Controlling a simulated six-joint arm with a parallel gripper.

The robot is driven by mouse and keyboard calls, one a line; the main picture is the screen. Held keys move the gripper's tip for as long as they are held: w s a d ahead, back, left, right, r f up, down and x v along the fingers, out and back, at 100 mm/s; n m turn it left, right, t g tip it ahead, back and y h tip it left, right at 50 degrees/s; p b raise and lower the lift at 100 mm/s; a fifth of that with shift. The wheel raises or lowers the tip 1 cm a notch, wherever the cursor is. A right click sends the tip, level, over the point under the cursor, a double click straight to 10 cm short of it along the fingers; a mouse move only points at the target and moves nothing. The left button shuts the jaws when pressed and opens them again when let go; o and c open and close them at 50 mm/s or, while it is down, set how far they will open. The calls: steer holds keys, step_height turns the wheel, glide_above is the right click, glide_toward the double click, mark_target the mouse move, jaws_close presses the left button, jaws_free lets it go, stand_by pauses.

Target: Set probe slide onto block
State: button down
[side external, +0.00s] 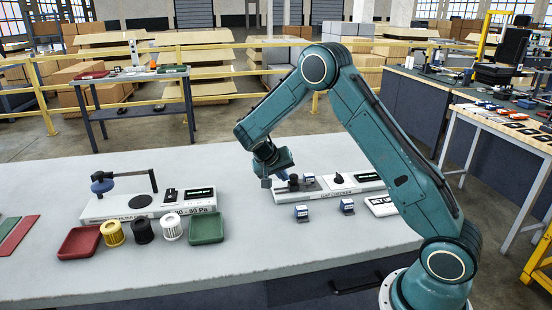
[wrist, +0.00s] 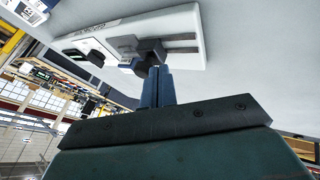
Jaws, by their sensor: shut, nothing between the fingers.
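The white gauge fixture (side external: 325,192) stands on the table, and it also shows in the wrist view (wrist: 193,25). A dark piece, which looks like the probe slide (side external: 293,183), sits on its left part; in the wrist view the dark slide (wrist: 150,50) is just beyond the fingertips. A small blue-and-white block (side external: 308,179) is right beside it; I cannot tell whether they touch. My gripper (side external: 281,176) is at the slide's left side. Its blue fingers (wrist: 158,72) are shut and empty, close to the slide; contact is unclear.
Two loose blue-and-white blocks (side external: 301,213) (side external: 347,206) lie in front of the fixture. A white sign (side external: 381,206) is at right. Another instrument (side external: 150,204), a red tray (side external: 79,243), several spools and a green tray (side external: 206,228) stand left. The table's middle is clear.

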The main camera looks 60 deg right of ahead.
steer(key=shift+s+d, duration=0.2)
steer(key=shift+d, duration=0.05)
steer(key=w+a, duration=0.1)
steer(key=a, duration=0.1)
steer(key=w+a, duration=0.1)
steer(key=w, duration=0.1)
steer(key=shift+w+a+r, duration=0.15)
steer(key=shift+a+r, duration=0.2)
steer(key=shift+r, duration=0.05)
steer(key=v, duration=0.9)
steer(key=shift+r, duration=0.1)
